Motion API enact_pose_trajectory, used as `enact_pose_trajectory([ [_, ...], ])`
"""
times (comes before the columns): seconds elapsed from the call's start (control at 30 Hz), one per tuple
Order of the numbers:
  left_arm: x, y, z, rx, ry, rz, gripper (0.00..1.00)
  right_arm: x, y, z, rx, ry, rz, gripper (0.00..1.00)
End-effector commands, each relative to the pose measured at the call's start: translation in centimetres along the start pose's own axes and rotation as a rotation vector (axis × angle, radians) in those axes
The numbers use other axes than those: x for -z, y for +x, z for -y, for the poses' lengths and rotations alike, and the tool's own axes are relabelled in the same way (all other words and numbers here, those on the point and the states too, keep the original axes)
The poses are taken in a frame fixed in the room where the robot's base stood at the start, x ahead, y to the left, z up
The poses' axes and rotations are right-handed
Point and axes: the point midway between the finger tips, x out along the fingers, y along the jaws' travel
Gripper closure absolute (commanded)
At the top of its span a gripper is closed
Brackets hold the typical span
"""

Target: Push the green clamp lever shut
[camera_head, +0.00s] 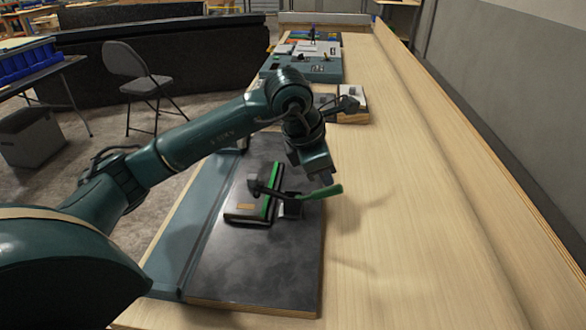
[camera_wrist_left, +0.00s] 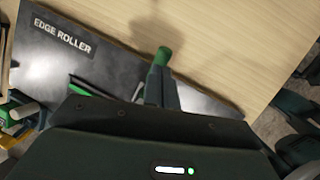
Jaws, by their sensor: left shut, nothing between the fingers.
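The clamp (camera_head: 290,208) sits on a dark board (camera_head: 255,275). Its green lever handle (camera_head: 323,192) sticks out to the right, past the board's right edge. My left gripper (camera_head: 325,177) is shut and empty, pointing down just above the handle. In the left wrist view the fingers (camera_wrist_left: 161,90) are together and the green handle tip (camera_wrist_left: 163,55) shows just beyond them. I cannot tell whether they touch the handle. A dark block with a green strip (camera_head: 250,205) lies at the clamp's left. My right gripper is not in view.
A board label reads "EDGE ROLLER" (camera_wrist_left: 62,37). The wooden tabletop (camera_head: 420,230) is clear to the right of the board. Farther back stand a small fixture (camera_head: 352,108) and a teal console (camera_head: 325,65). A grey wall runs along the right.

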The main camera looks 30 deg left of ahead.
Motion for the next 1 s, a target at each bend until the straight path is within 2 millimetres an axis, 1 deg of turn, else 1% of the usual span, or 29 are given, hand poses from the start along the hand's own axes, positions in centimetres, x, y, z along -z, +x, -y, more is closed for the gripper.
enact_pose_trajectory([
  [0.03,-0.1,0.7,0.2,0.0,0.0,0.0,1.0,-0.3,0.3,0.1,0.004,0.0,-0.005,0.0],
  [0.2,-0.8,2.0,0.7,0.0,-0.002,0.002,1.0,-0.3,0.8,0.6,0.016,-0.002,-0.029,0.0],
  [0.37,-1.3,2.9,1.0,0.0,-0.001,0.003,1.0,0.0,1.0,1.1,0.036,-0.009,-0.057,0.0],
  [0.5,-1.5,3.6,1.2,0.0,-0.003,0.002,1.0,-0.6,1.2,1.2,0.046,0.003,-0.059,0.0],
  [0.7,-1.8,4.0,1.4,0.001,-0.003,0.002,1.0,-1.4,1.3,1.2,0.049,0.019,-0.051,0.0],
  [1.0,-1.9,4.2,1.5,0.001,-0.003,0.002,1.0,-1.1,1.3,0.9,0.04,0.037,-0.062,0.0],
])
